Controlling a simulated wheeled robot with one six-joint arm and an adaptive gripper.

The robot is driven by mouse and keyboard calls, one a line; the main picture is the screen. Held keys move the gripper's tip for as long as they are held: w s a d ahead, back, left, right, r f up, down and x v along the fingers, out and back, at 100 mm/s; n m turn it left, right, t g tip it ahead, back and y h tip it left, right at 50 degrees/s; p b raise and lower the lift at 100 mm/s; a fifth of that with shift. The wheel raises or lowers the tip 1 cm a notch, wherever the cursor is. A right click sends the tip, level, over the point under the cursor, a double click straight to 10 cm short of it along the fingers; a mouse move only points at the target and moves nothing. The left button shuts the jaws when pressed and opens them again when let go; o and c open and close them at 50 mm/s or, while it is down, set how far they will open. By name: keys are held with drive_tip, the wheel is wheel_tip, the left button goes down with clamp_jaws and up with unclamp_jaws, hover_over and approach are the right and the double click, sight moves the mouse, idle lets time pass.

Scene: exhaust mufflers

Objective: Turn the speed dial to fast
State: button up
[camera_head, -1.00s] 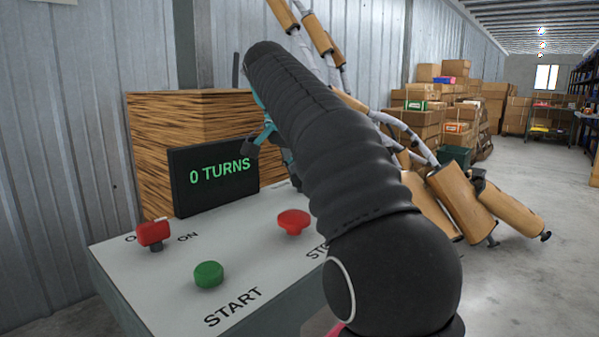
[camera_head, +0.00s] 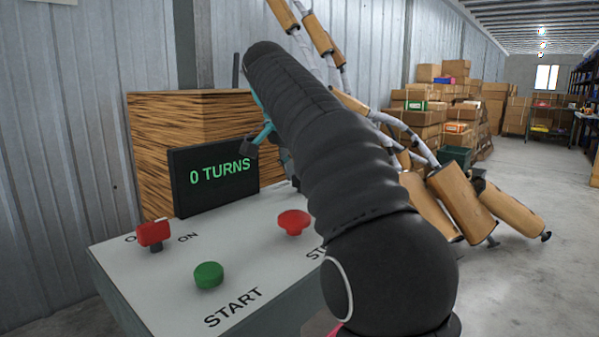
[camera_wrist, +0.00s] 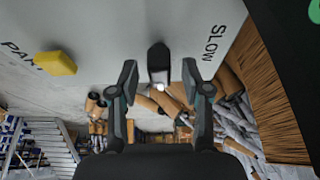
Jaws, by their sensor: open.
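The speed dial (camera_wrist: 158,66), a dark knob with a pale lower end, shows in the wrist view on the light panel, with the word SLOW to its right. My gripper (camera_wrist: 159,72) is open, one finger on each side of the dial in the picture, with a gap on both sides. Whether the fingertips reach down to its height I cannot tell. In the head view my arm hides the dial and most of my gripper.
A yellow knob (camera_wrist: 55,63) sits left of the dial in the wrist view. On the console top (camera_head: 130,275) are a red switch (camera_head: 153,234), a green START button (camera_head: 209,275) and a red button (camera_head: 294,222). The screen (camera_head: 214,175) reads 0 TURNS.

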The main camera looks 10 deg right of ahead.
sight(294, 195)
drive_tip(key=shift+v, duration=2.45)
drive_tip(key=s+a, duration=0.2)
drive_tip(key=a, duration=0.1)
drive_tip(key=s+a, duration=0.2)
drive_tip(key=a, duration=0.1)
drive_tip(key=s+a, duration=0.3)
drive_tip(key=shift+a, duration=0.4)
